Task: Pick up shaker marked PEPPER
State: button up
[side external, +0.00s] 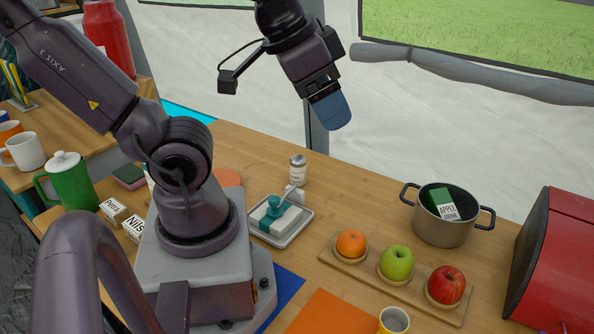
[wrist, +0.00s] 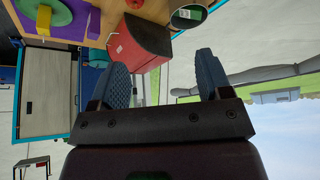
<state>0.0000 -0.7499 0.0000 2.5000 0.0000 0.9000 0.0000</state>
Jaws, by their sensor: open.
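A small shaker with a metal cap (side external: 298,171) stands upright on the wooden table, behind the grey tray in the side view. It carries a pale label whose lettering is too small to read. My gripper (side external: 332,112) is raised above the table, up and to the right of the shaker, and touches nothing. In the wrist view my gripper (wrist: 163,78) shows two blue fingers spread apart with nothing between them. No shaker can be made out in the wrist view.
A grey tray (side external: 264,239) with a teal-handled item stands just in front of the shaker. A fruit board (side external: 335,265), a pot (side external: 440,229) and a red box (side external: 555,262) are to the right. A green pitcher (side external: 70,184) is left. Table right of the shaker is clear.

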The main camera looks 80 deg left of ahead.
jog(key=m+g+y, duration=0.8)
jog(key=g+y, duration=0.4)
jog(key=g, duration=0.4)
send_near(304, 164)
jog(key=s+d+f, duration=0.3)
jog(key=shift+d, duration=0.1)
jog(key=w+a+m+y, duration=0.2)
jog(key=w, duration=0.1)
jog(key=shift+a+r, duration=0.1)
jog(key=shift+r, duration=0.25)
jog(key=shift+m+y, duration=0.4)
jog(key=shift+m, duration=0.1)
jog(key=x, duration=0.6)
jog(key=shift+s+a+r, duration=0.15)
jog(key=shift+a+r, duration=0.15)
jog(key=shift+a, duration=0.05)
jog(key=shift+s+x, duration=0.15)
jog(key=shift+x, duration=1.4)
jog(key=shift+s+x, duration=0.15)
jog(key=shift+x, duration=1.35)
jog(key=shift+d, duration=0.2)
jog(key=c, duration=1)
